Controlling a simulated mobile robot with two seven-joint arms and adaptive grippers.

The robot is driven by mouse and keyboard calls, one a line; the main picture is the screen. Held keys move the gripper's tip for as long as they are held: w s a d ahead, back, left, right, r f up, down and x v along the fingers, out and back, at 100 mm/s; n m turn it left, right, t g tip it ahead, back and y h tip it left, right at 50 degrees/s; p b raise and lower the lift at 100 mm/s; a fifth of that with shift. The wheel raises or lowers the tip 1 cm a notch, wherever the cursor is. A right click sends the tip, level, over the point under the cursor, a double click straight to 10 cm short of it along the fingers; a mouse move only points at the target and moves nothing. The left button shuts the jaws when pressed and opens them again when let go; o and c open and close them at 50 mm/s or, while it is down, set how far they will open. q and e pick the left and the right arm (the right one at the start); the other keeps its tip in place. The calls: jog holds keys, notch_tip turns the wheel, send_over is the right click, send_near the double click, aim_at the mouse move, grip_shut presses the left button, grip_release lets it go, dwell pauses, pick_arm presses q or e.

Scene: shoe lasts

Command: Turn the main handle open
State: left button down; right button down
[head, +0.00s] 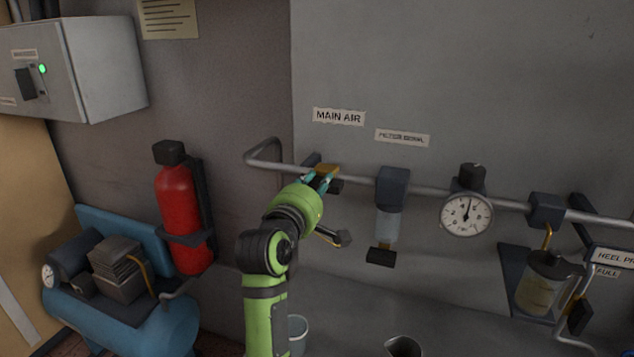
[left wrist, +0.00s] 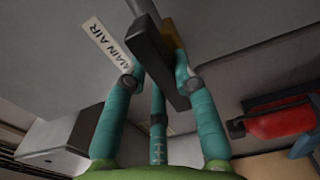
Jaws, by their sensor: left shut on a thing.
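The main handle is a dark flat bar on a brass-coloured valve (head: 327,169) in the pipe, below the "MAIN AIR" label (head: 339,117). In the left wrist view the dark handle (left wrist: 152,48) runs slantwise between my fingers, with brass behind it. My left gripper (head: 320,180) is at the valve, its teal fingers shut on the handle; the fingers also show in the left wrist view (left wrist: 158,82). In the head view the fingers and wrist hide part of the handle. My right gripper is not in view.
Right of the valve, the pipe carries a filter (head: 388,215) and a round gauge (head: 466,214). A red extinguisher (head: 180,210) and a blue compressor (head: 125,300) stand left of my arm. A grey switch box (head: 100,60) is on the wall at upper left.

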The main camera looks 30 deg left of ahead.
pick_arm(q)
jog(key=c, duration=1)
grip_release()
jog(key=v, duration=0.7)
jog(key=shift+s, duration=0.2)
